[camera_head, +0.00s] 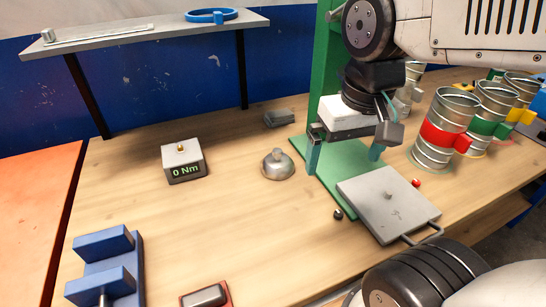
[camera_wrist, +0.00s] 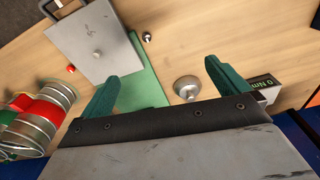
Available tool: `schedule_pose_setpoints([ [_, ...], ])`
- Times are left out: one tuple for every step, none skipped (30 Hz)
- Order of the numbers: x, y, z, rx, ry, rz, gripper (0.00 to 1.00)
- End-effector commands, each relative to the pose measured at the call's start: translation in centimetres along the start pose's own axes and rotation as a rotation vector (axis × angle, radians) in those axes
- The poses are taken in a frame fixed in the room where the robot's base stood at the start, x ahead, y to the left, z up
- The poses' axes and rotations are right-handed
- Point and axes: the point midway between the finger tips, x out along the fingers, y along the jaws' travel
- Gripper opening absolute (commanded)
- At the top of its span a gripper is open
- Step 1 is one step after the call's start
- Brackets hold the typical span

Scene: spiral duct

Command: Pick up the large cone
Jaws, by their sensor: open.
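A silver, wide-based piece with a knob on top (camera_head: 277,164) stands upright on the wooden bench; it is the most cone-like thing in view, so I take it as the large cone. It also shows in the wrist view (camera_wrist: 187,88), between the fingers and nearer the right one. My gripper (camera_head: 345,155) is open and empty, with teal fingers pointing down. It hangs over the green board (camera_head: 327,178), to the right of the cone in the head view and apart from it. Both fingers show in the wrist view (camera_wrist: 158,80).
A grey plate with a handle (camera_head: 388,204) lies by the board, with small black (camera_head: 338,214) and red (camera_head: 416,182) knobs nearby. Duct pieces with coloured bands (camera_head: 445,125) stand at right. A "0 Nm" box (camera_head: 183,160) stands left, a blue fixture (camera_head: 105,265) front left. Bench between is clear.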

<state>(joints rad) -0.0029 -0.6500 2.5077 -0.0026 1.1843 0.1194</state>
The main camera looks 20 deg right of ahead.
Motion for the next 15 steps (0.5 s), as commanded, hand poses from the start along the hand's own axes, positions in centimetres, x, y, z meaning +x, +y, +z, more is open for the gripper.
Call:
schedule_pose_setpoints([
  [0.3, -0.4, -1.5, 0.040, -0.016, 0.002, 1.00],
  [0.5, -0.6, -2.5, 0.071, -0.021, 0.002, 1.00],
  [0.9, -0.9, -3.8, 0.117, -0.029, 0.004, 1.00],
  [1.2, -1.2, -4.8, 0.151, -0.034, 0.005, 1.00],
  [1.6, -1.5, -5.9, 0.186, -0.039, 0.006, 1.00],
  [2.1, -1.8, -7.3, 0.232, -0.045, 0.008, 1.00],
  [2.6, -2.1, -8.3, 0.266, -0.050, 0.010, 1.00],
  [3.1, -2.4, -9.3, 0.301, -0.055, 0.012, 1.00],
  [3.8, -2.7, -10.6, 0.346, -0.062, 0.016, 1.00],
  [4.3, -3.0, -11.6, 0.380, -0.065, 0.018, 1.00],
  [5.0, -3.2, -12.4, 0.413, -0.069, 0.020, 1.00],
  [5.7, -3.5, -13.6, 0.455, -0.074, 0.024, 1.00],
  [6.3, -3.7, -14.3, 0.484, -0.077, 0.026, 1.00],
  [6.9, -3.9, -15.1, 0.511, -0.080, 0.029, 1.00],
  [7.6, -4.2, -15.9, 0.544, -0.083, 0.031, 1.00],
])
